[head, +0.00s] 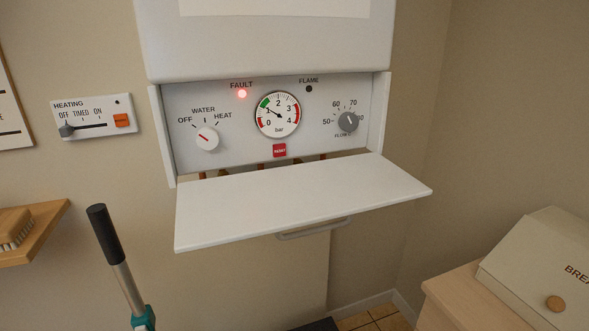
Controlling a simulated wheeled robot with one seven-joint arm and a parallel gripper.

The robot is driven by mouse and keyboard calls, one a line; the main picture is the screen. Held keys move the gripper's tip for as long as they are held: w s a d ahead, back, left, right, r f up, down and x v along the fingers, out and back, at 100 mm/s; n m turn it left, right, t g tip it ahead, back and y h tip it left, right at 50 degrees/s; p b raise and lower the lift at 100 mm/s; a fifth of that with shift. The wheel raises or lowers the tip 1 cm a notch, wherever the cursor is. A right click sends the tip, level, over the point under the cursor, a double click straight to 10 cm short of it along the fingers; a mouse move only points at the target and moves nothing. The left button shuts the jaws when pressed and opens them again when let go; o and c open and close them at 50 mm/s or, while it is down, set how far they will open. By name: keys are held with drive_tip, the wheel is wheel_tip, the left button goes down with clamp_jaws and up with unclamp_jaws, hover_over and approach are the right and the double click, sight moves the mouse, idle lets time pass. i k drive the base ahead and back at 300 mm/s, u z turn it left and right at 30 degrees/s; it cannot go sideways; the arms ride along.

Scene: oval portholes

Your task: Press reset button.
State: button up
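The small red reset button (279,150) sits at the bottom middle of the boiler's control panel (230,140), just below the round pressure gauge (278,114). Its white lettering is small, and it faces me unobstructed. The panel's white flap (300,200) hangs open below it, sticking out toward me. The red fault light (242,94) is lit and the flame light (309,89) is dark. My gripper is not in view.
A wall heating control (95,117) with an orange button is at left. A black-topped pole (118,260) stands in front at lower left. A wooden shelf with a brush (14,229) is far left, and a bread box (545,270) at lower right. The flap handle (314,229) protrudes.

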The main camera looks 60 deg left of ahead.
sight(279, 150)
drive_tip(key=u, duration=1.55)
drive_tip(key=i, duration=0.7)
drive_tip(key=u, duration=0.5)
